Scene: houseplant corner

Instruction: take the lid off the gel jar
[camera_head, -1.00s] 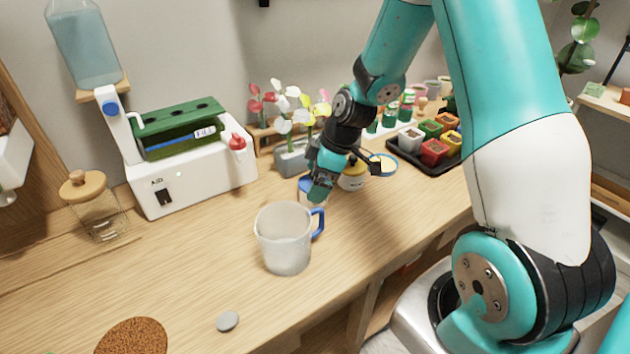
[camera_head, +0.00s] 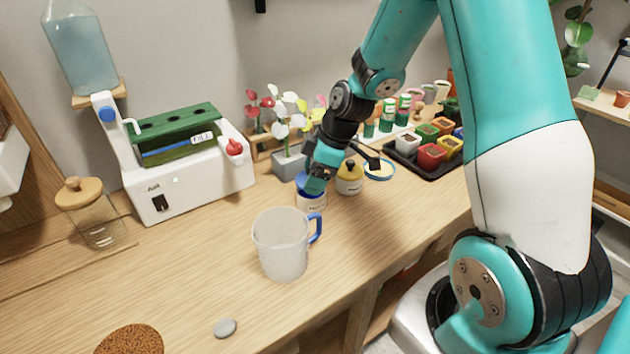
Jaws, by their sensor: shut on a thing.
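A small white jar (camera_head: 312,203) with a blue lid (camera_head: 302,181) stands on the wooden bench, behind the clear mug. I take it as the gel jar; its label is too small to read. My gripper (camera_head: 314,184) points down at the jar's top, its fingers shut at the blue lid. The fingers hide much of the lid, and I cannot tell whether the lid sits on the jar or is raised.
The clear mug (camera_head: 283,246) with a blue handle is in front. A magnifier ring (camera_head: 380,171) and a black tray of pots (camera_head: 432,164) lie beyond.

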